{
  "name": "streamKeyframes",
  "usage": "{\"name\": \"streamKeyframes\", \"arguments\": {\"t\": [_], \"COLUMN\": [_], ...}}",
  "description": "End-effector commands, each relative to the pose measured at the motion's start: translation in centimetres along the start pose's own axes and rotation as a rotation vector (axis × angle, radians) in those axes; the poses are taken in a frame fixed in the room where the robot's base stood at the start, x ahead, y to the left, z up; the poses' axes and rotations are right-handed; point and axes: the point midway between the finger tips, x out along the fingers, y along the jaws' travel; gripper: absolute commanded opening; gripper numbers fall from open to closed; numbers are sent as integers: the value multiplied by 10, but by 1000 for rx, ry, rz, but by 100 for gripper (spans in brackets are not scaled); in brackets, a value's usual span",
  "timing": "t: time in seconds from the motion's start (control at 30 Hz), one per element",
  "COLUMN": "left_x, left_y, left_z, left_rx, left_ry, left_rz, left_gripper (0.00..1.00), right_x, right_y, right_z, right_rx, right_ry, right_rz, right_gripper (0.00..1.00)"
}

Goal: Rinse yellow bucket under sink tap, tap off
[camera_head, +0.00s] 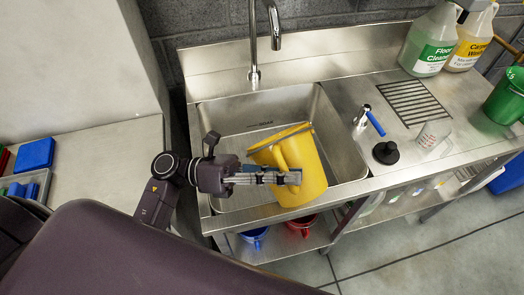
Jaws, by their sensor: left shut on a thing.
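The yellow bucket (305,163) is tilted over the front part of the steel sink basin (224,116), its rim toward the upper left. My left gripper (291,177) is shut on the bucket at its near side, around what looks like its handle. The curved tap spout (275,27) rises behind the basin, and its outlet is above and behind the bucket. No water stream shows from it. A tap lever with a blue handle (375,123) stands on the deck right of the basin. My right gripper is not in view. The inside of the bucket is hidden.
Floor cleaner (431,42) and carpet wash (471,42) jugs stand at the back right. A black plunger-like item (386,152), a clear beaker (433,134) and a green bucket (507,97) stand on the right deck. Blue (255,237) and red (301,226) buckets sit below.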

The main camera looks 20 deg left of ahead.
Motion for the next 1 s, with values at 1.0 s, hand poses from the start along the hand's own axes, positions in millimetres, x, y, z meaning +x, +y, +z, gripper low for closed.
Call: {"name": "streamKeyframes", "arguments": {"t": [1.0], "left_x": [-7], "left_y": [1], "left_z": [15], "left_rx": [-90], "left_ry": [-78], "left_rz": [-53], "left_gripper": [0], "right_x": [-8], "right_y": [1], "right_z": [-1], "right_rx": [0], "right_ry": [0], "right_rz": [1], "right_gripper": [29]}}
